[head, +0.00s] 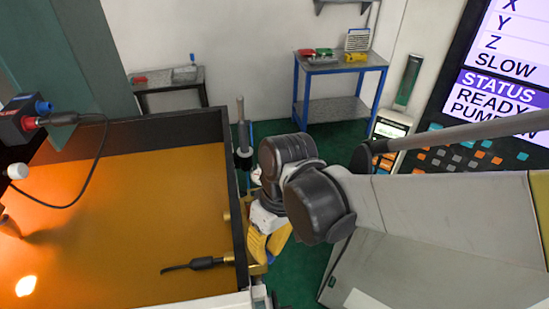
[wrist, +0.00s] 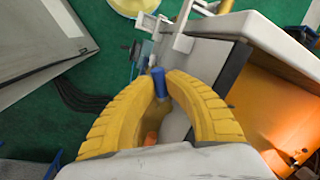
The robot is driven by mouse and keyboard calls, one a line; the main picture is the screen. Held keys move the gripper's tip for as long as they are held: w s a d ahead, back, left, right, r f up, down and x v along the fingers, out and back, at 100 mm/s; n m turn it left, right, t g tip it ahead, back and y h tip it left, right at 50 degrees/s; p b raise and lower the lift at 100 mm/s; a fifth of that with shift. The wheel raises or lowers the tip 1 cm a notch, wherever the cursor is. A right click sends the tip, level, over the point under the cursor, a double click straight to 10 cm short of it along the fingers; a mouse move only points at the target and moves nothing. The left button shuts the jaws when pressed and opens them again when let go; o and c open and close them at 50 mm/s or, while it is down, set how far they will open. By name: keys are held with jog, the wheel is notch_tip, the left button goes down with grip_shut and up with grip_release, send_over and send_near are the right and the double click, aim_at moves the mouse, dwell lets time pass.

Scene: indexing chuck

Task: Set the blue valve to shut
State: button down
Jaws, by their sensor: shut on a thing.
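The blue valve (wrist: 157,83) shows in the wrist view as a small blue handle between the tips of my yellow fingers. My gripper (wrist: 161,90) is closed around it, with the fingertips on either side. In the head view my gripper (head: 264,246) is low beside the right edge of the orange-lit tray, below my dark arm joints. I cannot make out the valve there; the gripper and arm cover that area. The valve's body and its exact turn angle are mostly hidden by the fingers.
The orange-lit tray (head: 243,215) with a dark rim fills the left. A grey machine panel (head: 420,245) with a handrail stands close on the right. A blue-framed table (head: 340,66) and a small grey table (head: 165,82) stand farther back. Green floor lies between.

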jog(key=shift+s+a+m, duration=0.2)
jog(key=shift+m, duration=0.6)
jog(key=c, duration=1.4)
grip_release()
